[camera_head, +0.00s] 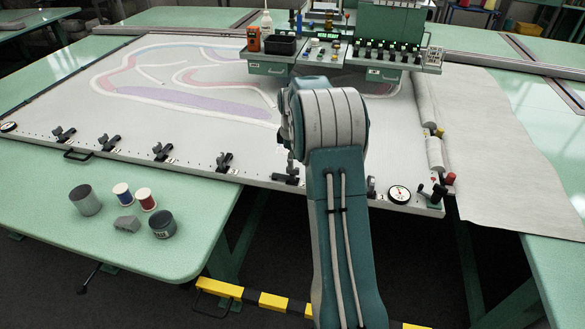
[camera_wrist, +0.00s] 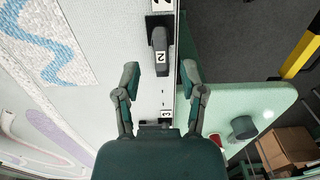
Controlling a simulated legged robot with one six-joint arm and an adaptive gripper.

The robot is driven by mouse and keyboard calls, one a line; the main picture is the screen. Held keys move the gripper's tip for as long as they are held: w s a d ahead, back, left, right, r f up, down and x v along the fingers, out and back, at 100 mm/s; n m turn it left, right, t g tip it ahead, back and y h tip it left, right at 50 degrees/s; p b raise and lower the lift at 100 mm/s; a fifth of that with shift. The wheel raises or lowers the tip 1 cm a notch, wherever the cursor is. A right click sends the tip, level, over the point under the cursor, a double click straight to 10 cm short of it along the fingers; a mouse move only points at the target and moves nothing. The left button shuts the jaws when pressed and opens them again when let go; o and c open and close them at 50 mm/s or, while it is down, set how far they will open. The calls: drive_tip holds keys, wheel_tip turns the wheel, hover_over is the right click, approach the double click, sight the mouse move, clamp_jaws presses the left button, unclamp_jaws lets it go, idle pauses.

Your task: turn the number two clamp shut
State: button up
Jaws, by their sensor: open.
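The number two clamp (camera_wrist: 160,50) is black, with a dark lever marked 2 lying along the white board's edge strip. The lever points down the wrist view, its end between or just beyond my fingertips. My gripper (camera_wrist: 160,72) is open, one finger on each side of the lever's line, holding nothing. I cannot tell the height gap. In the head view a clamp (camera_head: 285,179), apparently the same one, sits low on the front rail beside my arm. My arm hides most of the gripper there.
The number three clamp (camera_wrist: 154,123) is near my gripper's palm. More clamps (camera_head: 162,152) line the rail, with a dial (camera_head: 399,194) to the right. A green table (camera_head: 60,220) bears a grey cup (camera_head: 86,200), spools (camera_head: 146,199) and a dark tin (camera_head: 163,224).

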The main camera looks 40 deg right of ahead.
drive_tip(key=shift+f, duration=1.8)
drive_tip(key=shift+c, duration=0.3)
clamp_jaws()
